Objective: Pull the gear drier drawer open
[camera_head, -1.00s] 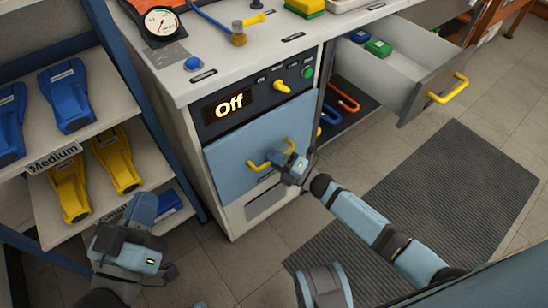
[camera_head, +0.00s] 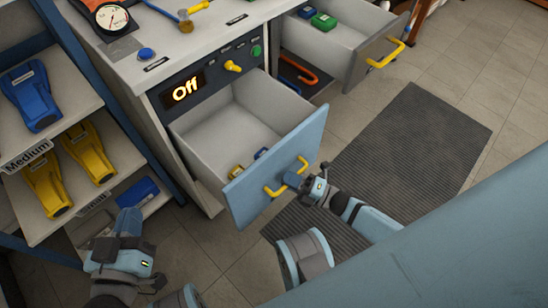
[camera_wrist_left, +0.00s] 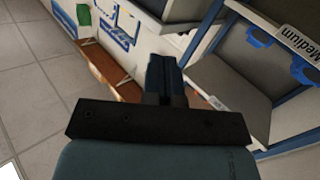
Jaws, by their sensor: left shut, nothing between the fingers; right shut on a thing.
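The gear drier drawer (camera_head: 262,205) has a blue front and a grey inside, and it stands pulled well out of the cabinet under the lit "Off" display (camera_head: 187,88). Its yellow handle (camera_head: 274,190) is on the front. My right gripper (camera_head: 298,182) is shut on this handle, with its arm coming in from the lower right.
A shelf (camera_head: 88,125) with blue and yellow tools stands at left. Another drawer (camera_head: 345,42) with a yellow handle is open at upper right, holding small green and blue items. A dark ribbed mat (camera_head: 420,140) lies on the clear floor at right.

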